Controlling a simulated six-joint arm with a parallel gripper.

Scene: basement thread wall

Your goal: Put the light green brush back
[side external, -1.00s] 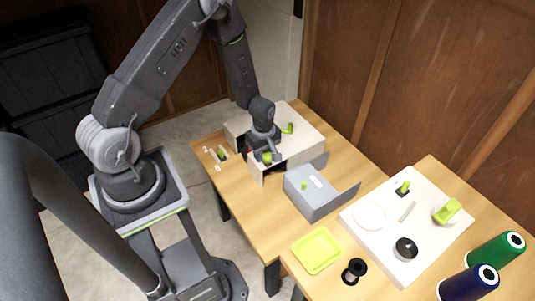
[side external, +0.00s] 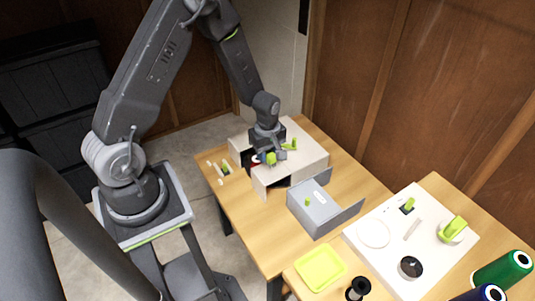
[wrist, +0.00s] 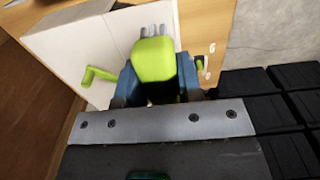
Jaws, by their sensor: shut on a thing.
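My gripper (side external: 270,158) is low over the near left part of the pale cabinet on the wooden table. In the wrist view its blue fingers (wrist: 155,82) are shut on a rounded light green thing (wrist: 154,58), apparently the light green brush, with short grey prongs at its far end. The held thing also shows as a lime patch in the side view (side external: 271,158). I cannot tell whether it touches the cabinet. A smaller green and black piece (side external: 226,167) lies on the table left of the cabinet, beside small pale pieces.
The pale cabinet (side external: 308,158) has a green crank (side external: 293,144) on top and dark openings in front. A grey drawer box (side external: 325,212) stands before it. A lime tray (side external: 320,270), a white board (side external: 395,250) and thread spools (side external: 503,270) are to the right.

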